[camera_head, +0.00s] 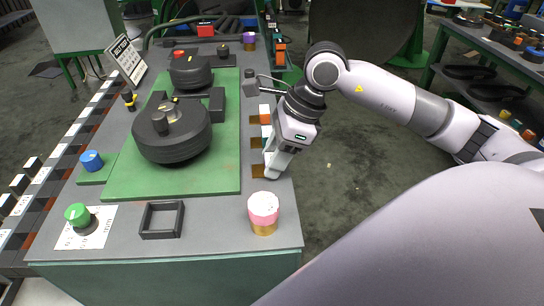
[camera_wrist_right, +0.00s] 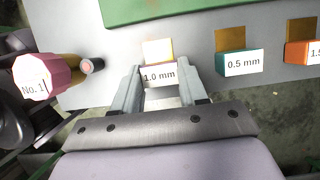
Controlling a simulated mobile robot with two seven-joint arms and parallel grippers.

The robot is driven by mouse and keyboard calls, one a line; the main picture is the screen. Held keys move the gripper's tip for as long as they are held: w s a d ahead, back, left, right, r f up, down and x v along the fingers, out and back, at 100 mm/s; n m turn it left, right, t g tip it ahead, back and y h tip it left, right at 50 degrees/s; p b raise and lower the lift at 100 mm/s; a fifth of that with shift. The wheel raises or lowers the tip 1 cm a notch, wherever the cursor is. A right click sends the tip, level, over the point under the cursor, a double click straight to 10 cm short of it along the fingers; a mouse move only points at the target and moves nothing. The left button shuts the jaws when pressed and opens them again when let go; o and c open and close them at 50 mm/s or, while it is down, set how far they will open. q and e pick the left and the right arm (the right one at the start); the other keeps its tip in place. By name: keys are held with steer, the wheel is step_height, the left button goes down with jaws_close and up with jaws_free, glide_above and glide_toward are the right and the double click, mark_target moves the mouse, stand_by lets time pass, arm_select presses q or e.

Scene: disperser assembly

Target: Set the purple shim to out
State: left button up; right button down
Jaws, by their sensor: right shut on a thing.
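My right gripper (camera_head: 272,168) is at the right edge of the grey bench, pointing down. In the right wrist view its fingers (camera_wrist_right: 160,78) are shut on the sides of a small block, the shim labelled "1.0 mm" (camera_wrist_right: 159,78). In the head view the gripper hides the block. My left gripper is not in view.
A teal 0.5 mm block (camera_wrist_right: 238,62) and an orange block (camera_wrist_right: 301,54) stand along the same edge. A pink-topped cylinder (camera_head: 263,206) stands nearer the front. A green board (camera_head: 225,160) with black round parts (camera_head: 172,142) and an empty black frame (camera_head: 162,236) are left.

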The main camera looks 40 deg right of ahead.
steer(key=c, duration=0.6)
jaws_free()
steer(key=shift+s+d, duration=0.1)
steer(key=shift+d, duration=0.15)
steer(key=v, duration=0.7)
steer(key=shift+a+r, duration=0.1)
